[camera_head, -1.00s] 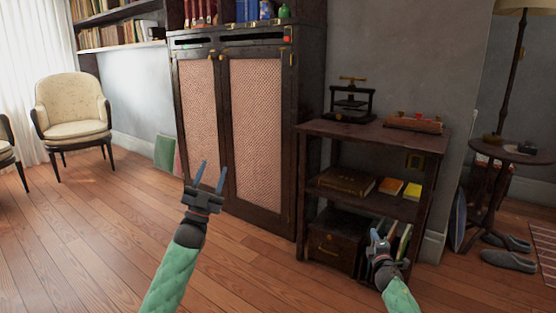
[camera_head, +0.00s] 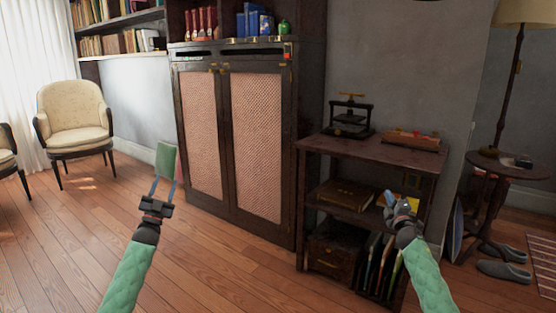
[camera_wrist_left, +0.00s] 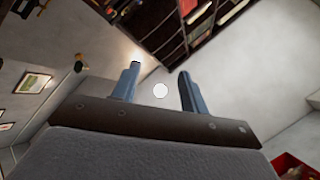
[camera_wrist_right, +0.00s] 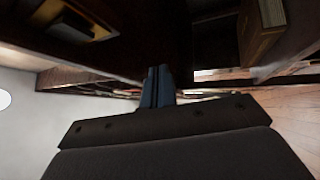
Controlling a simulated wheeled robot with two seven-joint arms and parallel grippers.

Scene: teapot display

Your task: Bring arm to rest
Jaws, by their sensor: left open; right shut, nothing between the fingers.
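My left gripper (camera_head: 163,184) is raised over the floor left of the cabinet, its two blue fingers apart and pointing up. Nothing is between the fingers in the left wrist view (camera_wrist_left: 158,80). My right gripper (camera_head: 391,198) is in front of the small dark shelf unit (camera_head: 365,148), at the height of its middle shelf. Its fingers are together and empty in the right wrist view (camera_wrist_right: 157,75). I cannot tell whether it touches the shelf unit.
A tall cabinet (camera_head: 212,130) with woven door panels stands in the middle. A press (camera_head: 350,117) stands on the shelf unit. A green panel (camera_head: 166,160) shows behind my left fingers. A cream armchair (camera_head: 73,115) stands at left. The wooden floor (camera_head: 60,245) at left is clear.

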